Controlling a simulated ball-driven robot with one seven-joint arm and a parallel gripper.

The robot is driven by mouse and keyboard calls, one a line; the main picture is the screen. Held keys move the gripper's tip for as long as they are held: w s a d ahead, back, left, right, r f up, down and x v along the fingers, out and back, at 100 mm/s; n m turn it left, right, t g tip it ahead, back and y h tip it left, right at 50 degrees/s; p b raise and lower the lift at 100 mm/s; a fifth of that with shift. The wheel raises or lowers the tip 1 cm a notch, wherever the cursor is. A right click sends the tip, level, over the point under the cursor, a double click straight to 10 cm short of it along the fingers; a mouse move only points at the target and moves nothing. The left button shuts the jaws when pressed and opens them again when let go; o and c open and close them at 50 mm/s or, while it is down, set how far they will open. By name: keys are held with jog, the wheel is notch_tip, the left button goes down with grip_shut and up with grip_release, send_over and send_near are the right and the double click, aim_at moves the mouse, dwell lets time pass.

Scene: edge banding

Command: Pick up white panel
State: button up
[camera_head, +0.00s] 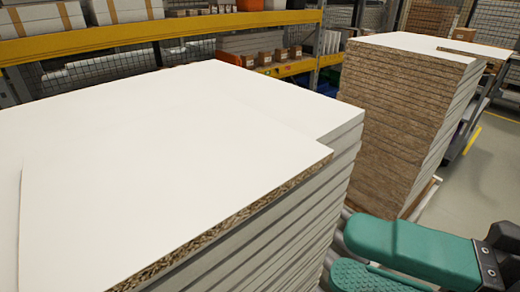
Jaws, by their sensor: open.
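A white panel (170,170) lies flat on top of the left stack of panels (290,225). Its front edge shows bare brown chipboard, and its right corner sits back from the stack's far right corner. Its far edge blends into the white surface beneath and is hard to make out. My gripper (345,259) is at the lower right, beside the stack's right side and below the panel's top. Its two teal jaws are apart, with nothing seen between them; the lower jaw has a dotted pad and is cut off by the picture's bottom edge.
A taller stack of boards (405,115) with brown chipboard sides and a white top stands at the back right. A yellow-beamed rack (150,32) with boxes runs behind the left stack. Open grey floor (490,185) shows at the far right.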

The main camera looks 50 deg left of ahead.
aim_at(242, 216)
jog(key=p+x, duration=0.1)
jog(key=x, duration=0.5)
jog(key=shift+s+a+r, duration=0.1)
jog(key=shift+a+r, duration=0.05)
jog(key=p+x, duration=0.1)
jog(key=x, duration=0.3)
jog(key=shift+s+a, duration=0.1)
jog(key=shift+a, duration=0.05)
grip_shut()
dwell(0.4)
